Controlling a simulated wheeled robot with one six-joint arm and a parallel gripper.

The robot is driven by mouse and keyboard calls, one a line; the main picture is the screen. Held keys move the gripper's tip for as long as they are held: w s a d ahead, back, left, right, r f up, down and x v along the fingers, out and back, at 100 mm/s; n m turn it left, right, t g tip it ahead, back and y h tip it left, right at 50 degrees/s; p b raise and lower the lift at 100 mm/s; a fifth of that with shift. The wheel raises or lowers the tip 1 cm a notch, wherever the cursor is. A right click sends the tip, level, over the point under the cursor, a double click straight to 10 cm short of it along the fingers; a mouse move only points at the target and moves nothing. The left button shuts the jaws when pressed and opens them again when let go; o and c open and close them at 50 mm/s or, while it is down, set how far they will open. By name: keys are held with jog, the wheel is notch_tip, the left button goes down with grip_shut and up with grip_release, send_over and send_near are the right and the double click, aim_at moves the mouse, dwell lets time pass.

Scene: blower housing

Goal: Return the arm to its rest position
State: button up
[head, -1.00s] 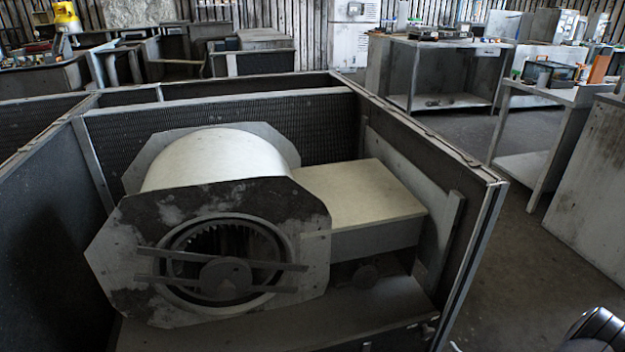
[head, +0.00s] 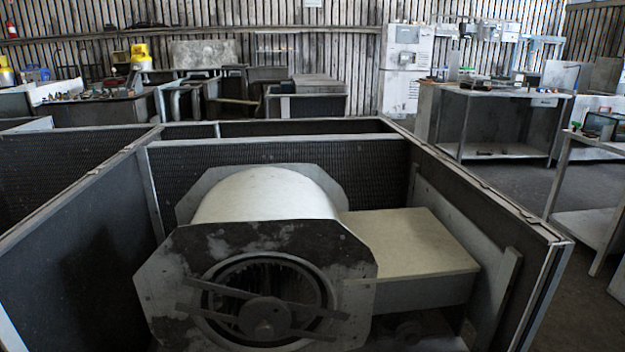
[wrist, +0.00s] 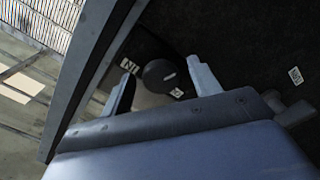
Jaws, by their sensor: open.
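My gripper (wrist: 160,85) shows in the wrist view with its two fingers apart and nothing between them. A dark round part (wrist: 160,76) and small white labels lie beyond the fingertips; how far off they are I cannot tell. In the head view my arm and gripper are out of sight. The blower housing (head: 270,195) sits inside a dark, open-topped enclosure, with a pale curved top, a stained octagonal front plate and a round inlet crossed by bars. A flat-topped duct (head: 410,245) extends to its right.
The enclosure's right wall (head: 480,205) rises beside the duct. Metal workbenches (head: 500,92) stand behind to the right, with open floor between. More open metal boxes (head: 307,105), a yellow object (head: 140,52) and a tall white cabinet (head: 402,65) are at the back.

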jog(key=s+d+p, duration=0.1)
jog(key=s, duration=1)
jog(key=w+a+n+b, duration=0.1)
jog(key=w+n+b, duration=0.1)
jog(key=w+n, duration=0.9)
jog(key=shift+r+n, duration=0.25)
jog(key=shift+n, duration=3.75)
jog(key=shift+a+r, duration=0.1)
